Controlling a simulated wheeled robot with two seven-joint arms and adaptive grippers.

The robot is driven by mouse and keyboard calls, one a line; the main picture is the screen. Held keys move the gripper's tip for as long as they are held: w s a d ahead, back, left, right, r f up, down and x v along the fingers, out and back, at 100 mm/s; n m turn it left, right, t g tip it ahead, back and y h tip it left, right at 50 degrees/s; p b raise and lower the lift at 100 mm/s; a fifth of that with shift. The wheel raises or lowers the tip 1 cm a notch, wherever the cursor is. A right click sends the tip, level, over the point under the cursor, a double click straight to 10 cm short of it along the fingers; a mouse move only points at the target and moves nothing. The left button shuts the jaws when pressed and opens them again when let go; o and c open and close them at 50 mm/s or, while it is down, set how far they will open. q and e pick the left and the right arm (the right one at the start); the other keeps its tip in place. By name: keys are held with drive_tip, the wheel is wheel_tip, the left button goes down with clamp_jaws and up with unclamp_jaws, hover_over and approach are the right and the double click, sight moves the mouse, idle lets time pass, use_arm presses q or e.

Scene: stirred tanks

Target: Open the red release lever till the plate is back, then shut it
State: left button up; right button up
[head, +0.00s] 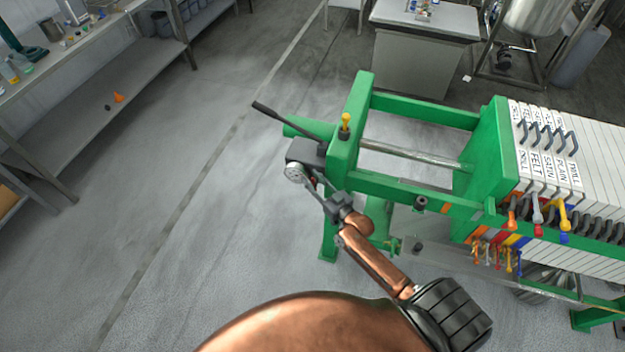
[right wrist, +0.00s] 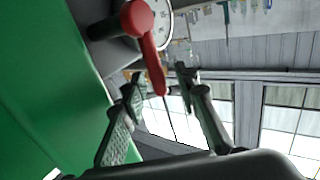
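The red release lever (right wrist: 152,60) shows in the right wrist view, with a round hub at its top and an arm pointing down. In the head view I cannot make it out. My right gripper (right wrist: 160,85) is open; its fingers stand apart on either side of the lever's lower end, and I see no grip on it. In the head view the right gripper (head: 318,188) is beside the grey pump block (head: 305,150) at the press's left end. The green moving plate (head: 490,155) stands against the white filter plates (head: 590,150). My left gripper is not in view.
A pressure gauge (head: 295,173) sits on the pump block, with a black pump handle (head: 280,115) above it. The green end frame (head: 350,120) is close beside my right gripper. A bench (head: 90,105) stands at the left. The floor between is mostly clear.

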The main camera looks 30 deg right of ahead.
drive_tip(key=shift+c, duration=0.7)
clamp_jaws()
